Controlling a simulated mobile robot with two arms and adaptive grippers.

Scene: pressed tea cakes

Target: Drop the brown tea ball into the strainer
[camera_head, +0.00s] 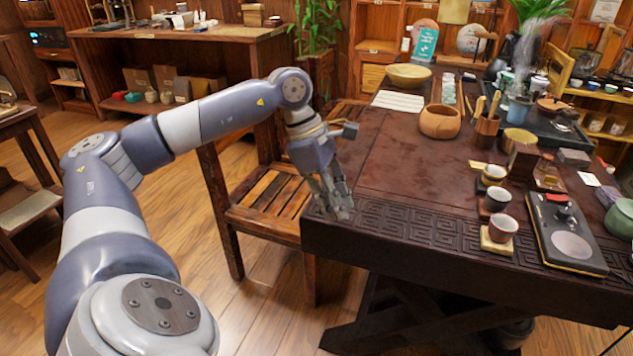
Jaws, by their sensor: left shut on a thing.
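My left gripper (342,211) points down at the near left corner of the dark wooden tea table (385,170). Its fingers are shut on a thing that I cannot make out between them. I cannot pick out the brown tea ball anywhere in the head view. I cannot tell for sure which of the small tea items is the strainer. A round brown wooden bowl (440,122) stands further back on the table, to the right of the gripper and apart from it. My right gripper is not in view.
Three small cups, (494,174), (498,198) and (502,228), stand on coasters at the right. Beside them lies a black and grey device (566,235). A wooden chair (262,195) stands left of the table. The table's middle left is clear.

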